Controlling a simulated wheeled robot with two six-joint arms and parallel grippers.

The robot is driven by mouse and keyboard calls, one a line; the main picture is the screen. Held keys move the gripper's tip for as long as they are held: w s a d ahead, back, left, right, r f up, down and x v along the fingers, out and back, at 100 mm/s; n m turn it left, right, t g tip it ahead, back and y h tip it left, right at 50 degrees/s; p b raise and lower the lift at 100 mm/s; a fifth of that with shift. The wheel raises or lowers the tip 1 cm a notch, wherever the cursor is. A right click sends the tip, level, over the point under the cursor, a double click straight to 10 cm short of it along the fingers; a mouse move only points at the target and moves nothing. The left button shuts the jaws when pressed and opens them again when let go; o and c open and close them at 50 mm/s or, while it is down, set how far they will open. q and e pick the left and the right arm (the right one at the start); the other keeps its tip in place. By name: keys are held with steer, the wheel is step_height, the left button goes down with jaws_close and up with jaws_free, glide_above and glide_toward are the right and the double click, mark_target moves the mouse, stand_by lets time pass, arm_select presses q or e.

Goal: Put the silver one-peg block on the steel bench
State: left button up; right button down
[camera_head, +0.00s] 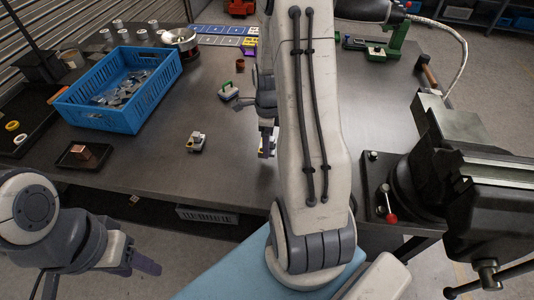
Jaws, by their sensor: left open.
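A small silver-grey block (196,142) with a raised part on top sits on the dark steel bench (225,165), near its front edge. It looks like the one-peg block, but it is too small to be sure. My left gripper (143,263) is open at the lower left, in front of the bench edge and well apart from the block. My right gripper (268,136) points down over the bench, right of the block, partly hidden by my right arm. A small pale piece with yellow and purple (264,152) shows at its fingers; I cannot tell whether it is held.
A blue crate (104,118) of metal parts stands at the left. A green-handled item (228,91) lies farther back. A large black vise (430,185) stands at the right.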

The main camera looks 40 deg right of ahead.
steer(key=shift+s+a+f, duration=0.35)
steer(key=shift+a+f, duration=0.1)
steer(key=shift+a, duration=0.1)
steer(key=shift+f, duration=1.95)
steer(key=shift+f, duration=0.15)
jaws_free()
